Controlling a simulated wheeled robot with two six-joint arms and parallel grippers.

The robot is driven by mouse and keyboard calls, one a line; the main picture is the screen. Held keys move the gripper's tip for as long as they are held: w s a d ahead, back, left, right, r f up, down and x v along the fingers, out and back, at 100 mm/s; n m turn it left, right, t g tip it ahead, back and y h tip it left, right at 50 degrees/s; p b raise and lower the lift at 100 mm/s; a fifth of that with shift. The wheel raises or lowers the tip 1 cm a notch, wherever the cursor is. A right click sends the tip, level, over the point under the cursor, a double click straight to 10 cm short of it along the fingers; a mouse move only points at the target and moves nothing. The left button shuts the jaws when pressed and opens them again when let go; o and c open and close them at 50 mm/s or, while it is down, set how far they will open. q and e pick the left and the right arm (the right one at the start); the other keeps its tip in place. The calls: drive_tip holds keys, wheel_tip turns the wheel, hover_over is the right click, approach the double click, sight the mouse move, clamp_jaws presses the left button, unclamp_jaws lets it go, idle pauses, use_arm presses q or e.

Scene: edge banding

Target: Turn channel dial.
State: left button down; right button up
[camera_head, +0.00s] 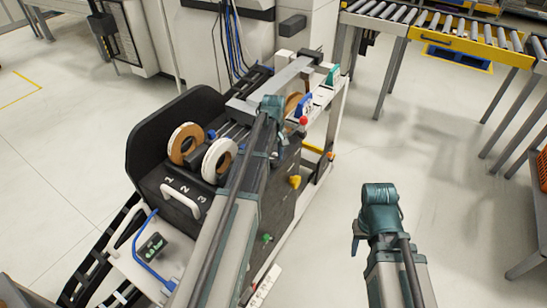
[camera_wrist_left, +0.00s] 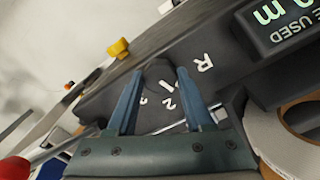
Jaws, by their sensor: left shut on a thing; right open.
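The channel dial (camera_wrist_left: 158,73) is a dark round knob on a black panel in the left wrist view. White marks, including R and 2, stand around it. The blue fingers of my left gripper (camera_wrist_left: 155,82) are on either side of the dial, shut on it. In the head view my left gripper (camera_head: 270,106) is over the machine, and the dial is hidden there. My right gripper (camera_head: 379,193) is held in the air right of the machine, over open floor, empty and open; its fingertips are hard to see.
A yellow knob (camera_wrist_left: 118,48) is near the dial. A green-lit display (camera_wrist_left: 284,12) is at upper right. A red button (camera_head: 303,120) stands on the machine's right side. Tape rolls (camera_head: 219,160) sit on the black machine body. A roller conveyor (camera_head: 440,32) is at the back right.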

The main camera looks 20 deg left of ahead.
use_arm(q)
drive_tip(key=m, duration=0.8)
drive_tip(key=shift+m, duration=0.4)
drive_tip(key=m, duration=0.4)
drive_tip(key=shift+m, duration=2.1)
drive_tip(key=shift+c, duration=1.4)
unclamp_jaws()
